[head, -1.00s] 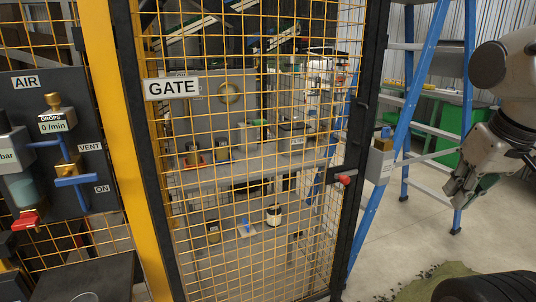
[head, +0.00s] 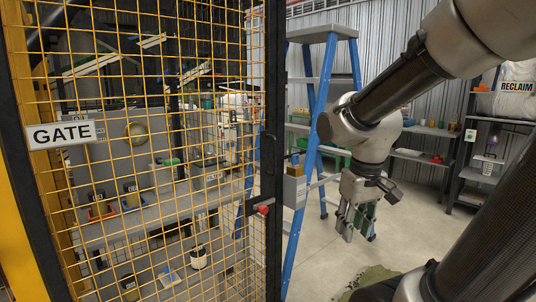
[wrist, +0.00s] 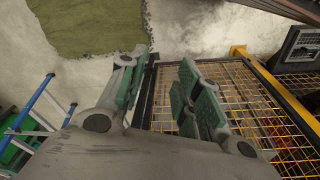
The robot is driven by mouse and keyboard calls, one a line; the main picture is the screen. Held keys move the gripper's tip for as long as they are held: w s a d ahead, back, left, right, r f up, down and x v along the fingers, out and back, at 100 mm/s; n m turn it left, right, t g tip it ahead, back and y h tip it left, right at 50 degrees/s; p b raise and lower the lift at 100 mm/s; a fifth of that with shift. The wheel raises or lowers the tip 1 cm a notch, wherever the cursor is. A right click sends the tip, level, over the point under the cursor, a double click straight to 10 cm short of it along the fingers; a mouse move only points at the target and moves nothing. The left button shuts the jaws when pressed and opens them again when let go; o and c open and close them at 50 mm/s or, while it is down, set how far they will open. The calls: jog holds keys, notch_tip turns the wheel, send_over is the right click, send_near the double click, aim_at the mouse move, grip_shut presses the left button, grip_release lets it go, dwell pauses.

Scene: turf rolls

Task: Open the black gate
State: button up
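The black-framed gate (head: 271,160) with yellow wire mesh stands at the left in the head view, carrying a white "GATE" sign (head: 61,134). It looks shut. The gate mesh (wrist: 222,100) lies below and to the right there; the handle cannot be made out.
A blue stepladder (head: 318,110) stands right behind the gate post and also shows in the wrist view (wrist: 38,105). Shelves (head: 420,158) line the back wall, with a "RECLAIM" bag (head: 515,92) at right. A green turf piece (wrist: 88,25) lies on the otherwise clear floor.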

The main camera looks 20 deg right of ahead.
jog(key=w+d+f+t, duration=0.2)
jog(key=w+f, duration=0.2)
jog(key=w, duration=0.4)
jog(key=w+d+f+t, duration=0.1)
jog(key=w+f, duration=0.3)
jog(key=w, duration=0.3)
jog(key=n+t+y, duration=0.3)
jog(key=t+y, duration=0.1)
jog(key=t, duration=0.9)
send_near(276, 150)
jog(key=d+x, duration=0.1)
jog(key=x, duration=0.6)
jog(key=a+x, duration=0.1)
jog(key=x, duration=0.1)
jog(key=shift+w, duration=0.25)
jog(key=shift+w+a, duration=0.1)
jog(key=shift+w, duration=0.55)
grip_shut()
